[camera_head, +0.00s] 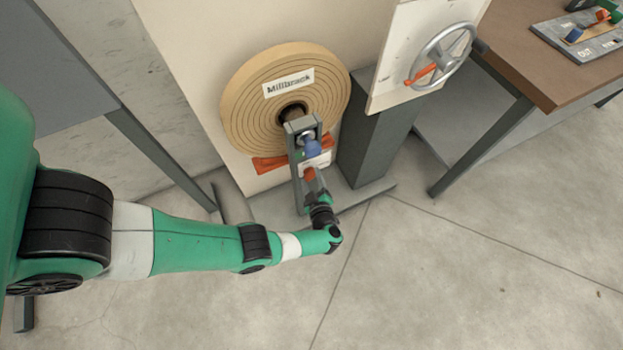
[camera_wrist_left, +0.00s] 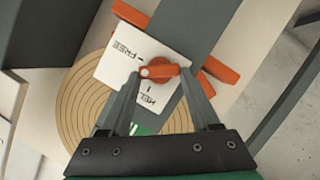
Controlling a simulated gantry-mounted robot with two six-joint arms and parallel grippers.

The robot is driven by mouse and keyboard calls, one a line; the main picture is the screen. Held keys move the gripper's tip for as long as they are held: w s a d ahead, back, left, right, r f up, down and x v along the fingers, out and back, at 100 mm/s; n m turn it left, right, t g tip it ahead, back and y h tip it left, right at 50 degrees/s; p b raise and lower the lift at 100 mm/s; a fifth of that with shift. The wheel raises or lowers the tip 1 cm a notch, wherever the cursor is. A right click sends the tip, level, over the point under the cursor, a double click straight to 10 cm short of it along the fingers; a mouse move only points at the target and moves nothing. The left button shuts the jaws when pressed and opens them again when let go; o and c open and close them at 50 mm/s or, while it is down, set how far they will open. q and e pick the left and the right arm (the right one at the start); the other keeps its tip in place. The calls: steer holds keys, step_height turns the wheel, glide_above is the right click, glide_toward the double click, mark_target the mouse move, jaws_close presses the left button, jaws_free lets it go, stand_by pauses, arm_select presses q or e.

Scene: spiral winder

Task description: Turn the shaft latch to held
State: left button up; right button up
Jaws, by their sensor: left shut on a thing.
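The orange shaft latch (camera_wrist_left: 166,70) is a round knob with a short bar handle and a pale dot at its end. It sits on a white plate (camera_wrist_left: 116,68) marked FREE and HELD, the HELD label partly hidden. The handle points left in the left wrist view, between the FREE and HELD marks. My left gripper (camera_wrist_left: 163,75) is shut on the latch, one finger at each end of it. In the head view, the latch (camera_head: 309,174) shows small just above my left gripper (camera_head: 313,186). My right gripper is not in view.
A tan spiral roll (camera_head: 245,112) labelled Millbrook stands behind the grey shaft bracket (camera_head: 297,160). A grey handwheel (camera_head: 440,57) on a pale panel is to its right. A brown table (camera_head: 540,72) stands at the far right. The floor in front is clear.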

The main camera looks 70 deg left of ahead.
arm_select(q)
steer(key=o, duration=1.4)
steer(key=shift+c, duration=0.2)
steer(key=shift+d+r, duration=0.2)
steer(key=shift+d, duration=0.05)
steer(key=p+v, duration=0.3)
steer(key=v, duration=0.8)
steer(key=shift+f, duration=0.15)
